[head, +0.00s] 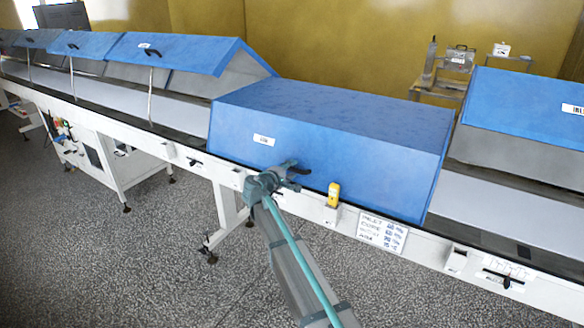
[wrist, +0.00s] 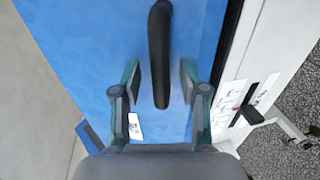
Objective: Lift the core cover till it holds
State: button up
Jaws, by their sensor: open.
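The blue cover (head: 330,125) in the middle is down over the line. Its small white label (head: 263,140) is too small to read; I take this as the core cover. A black bar handle (wrist: 160,45) is on its front face. My gripper (head: 287,177) is at this handle, low on the cover's front. In the wrist view my gripper (wrist: 160,80) is open, with one finger on each side of the handle's end and gaps between. The handle also shows in the head view (head: 296,166), partly hidden by the gripper.
Blue covers at the left (head: 180,50) and right (head: 530,105) stand raised. A yellow device (head: 334,194) and a sign (head: 382,234) are on the white front rail (head: 435,253). A small table (head: 440,94) stands behind. The floor in front has free room.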

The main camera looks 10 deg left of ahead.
jog(key=shift+w+d+f, duration=0.1)
jog(key=shift+w+d, duration=0.1)
jog(key=shift+w, duration=0.25)
grip_shut()
